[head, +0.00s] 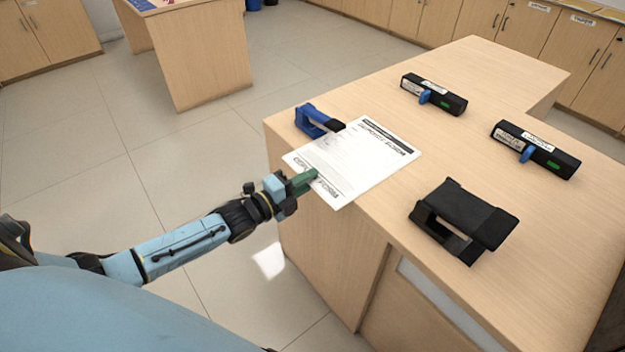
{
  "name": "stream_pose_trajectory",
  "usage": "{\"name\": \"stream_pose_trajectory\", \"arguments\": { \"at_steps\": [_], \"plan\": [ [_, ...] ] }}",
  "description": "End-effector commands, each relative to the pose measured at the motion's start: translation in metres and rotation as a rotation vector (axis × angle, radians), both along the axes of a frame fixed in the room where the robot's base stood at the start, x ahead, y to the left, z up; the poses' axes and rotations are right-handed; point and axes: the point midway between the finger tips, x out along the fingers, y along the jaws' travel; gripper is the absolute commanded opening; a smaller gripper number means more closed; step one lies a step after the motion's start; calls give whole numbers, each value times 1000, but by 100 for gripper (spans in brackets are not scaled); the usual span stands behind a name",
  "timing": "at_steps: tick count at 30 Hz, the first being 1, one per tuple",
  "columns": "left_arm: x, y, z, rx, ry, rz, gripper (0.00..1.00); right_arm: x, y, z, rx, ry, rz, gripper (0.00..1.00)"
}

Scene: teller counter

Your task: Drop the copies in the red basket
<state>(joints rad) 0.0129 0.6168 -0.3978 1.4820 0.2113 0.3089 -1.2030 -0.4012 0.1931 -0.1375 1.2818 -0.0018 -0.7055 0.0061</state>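The white printed sheets (362,155), which look like the copies, lie at the counter's near left corner, with the lower left part sticking out past the edge. I cannot tell how many sheets there are. My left gripper (304,180) is at this overhanging edge, with a green finger over the paper. The other finger is hidden, so I cannot tell whether it grips the paper. My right gripper is not in view. No red basket is in view.
A blue stapler-like tool (314,121) stands beside the paper's far left corner. Two black labelled devices with blue levers (433,94) (536,150) and a black stand (464,218) are on the counter (500,80). Tiled floor (190,150) lies open at left. A second desk (205,55) stands behind.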

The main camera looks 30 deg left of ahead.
Motion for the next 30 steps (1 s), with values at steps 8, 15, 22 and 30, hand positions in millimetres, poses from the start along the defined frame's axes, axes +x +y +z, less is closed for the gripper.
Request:
{"name": "stream_pose_trajectory", "arguments": {
  "at_steps": [8,15,22,30],
  "plan": [
    [6,-2,0,0,0,0,19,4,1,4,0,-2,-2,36],
    [6,-2,0,0,0,0,12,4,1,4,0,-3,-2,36],
    [5,-2,0,0,0,0,0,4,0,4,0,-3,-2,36],
    [5,-2,0,0,0,0,0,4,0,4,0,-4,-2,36]
  ]
}}
